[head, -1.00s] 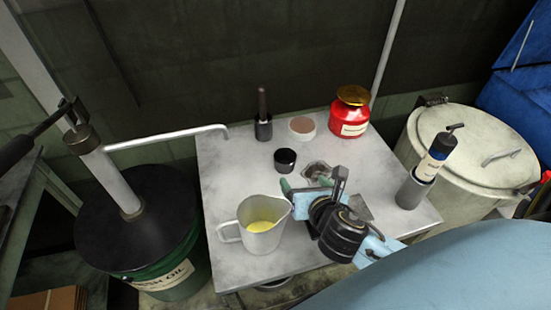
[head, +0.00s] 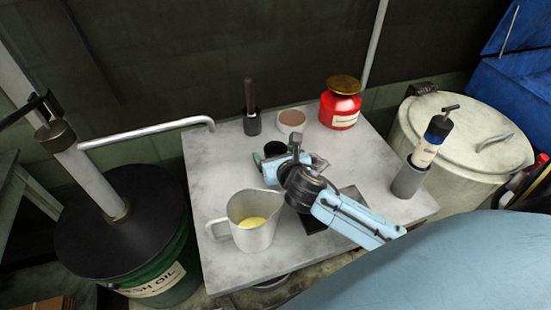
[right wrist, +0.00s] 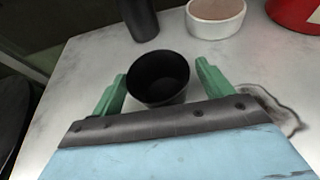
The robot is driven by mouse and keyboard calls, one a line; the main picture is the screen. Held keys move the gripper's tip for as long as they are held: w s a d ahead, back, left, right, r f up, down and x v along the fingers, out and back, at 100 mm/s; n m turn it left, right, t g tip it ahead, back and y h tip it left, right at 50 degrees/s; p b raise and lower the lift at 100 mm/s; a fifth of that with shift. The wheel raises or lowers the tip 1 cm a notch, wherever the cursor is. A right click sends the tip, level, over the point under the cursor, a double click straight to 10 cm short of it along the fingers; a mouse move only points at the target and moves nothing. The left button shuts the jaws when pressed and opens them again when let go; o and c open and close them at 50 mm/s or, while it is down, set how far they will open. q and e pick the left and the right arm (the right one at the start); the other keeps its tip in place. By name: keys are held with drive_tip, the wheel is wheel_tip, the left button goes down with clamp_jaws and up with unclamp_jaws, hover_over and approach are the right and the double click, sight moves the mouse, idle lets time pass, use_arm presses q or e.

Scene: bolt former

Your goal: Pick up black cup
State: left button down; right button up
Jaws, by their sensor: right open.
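The black cup (head: 275,149) stands upright on the grey table, partly hidden behind my right gripper in the head view. In the right wrist view the black cup (right wrist: 158,78) is empty and lies between the two green fingertips. My right gripper (head: 278,160) is open, with one finger on each side of the cup (right wrist: 160,85). I cannot tell whether either finger touches it. My left gripper is not in view.
A jug (head: 253,220) with yellow liquid stands close left of my right gripper. Behind the cup are a dark cylinder with a handle (head: 252,122), a small white bowl (head: 291,120) and a red jar (head: 340,108). A grey holder with a bottle (head: 411,178) stands at right.

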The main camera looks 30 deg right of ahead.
drive_tip(key=shift+x, duration=0.95)
drive_tip(key=shift+c, duration=0.3)
drive_tip(key=c, duration=1)
drive_tip(key=shift+r, duration=0.1)
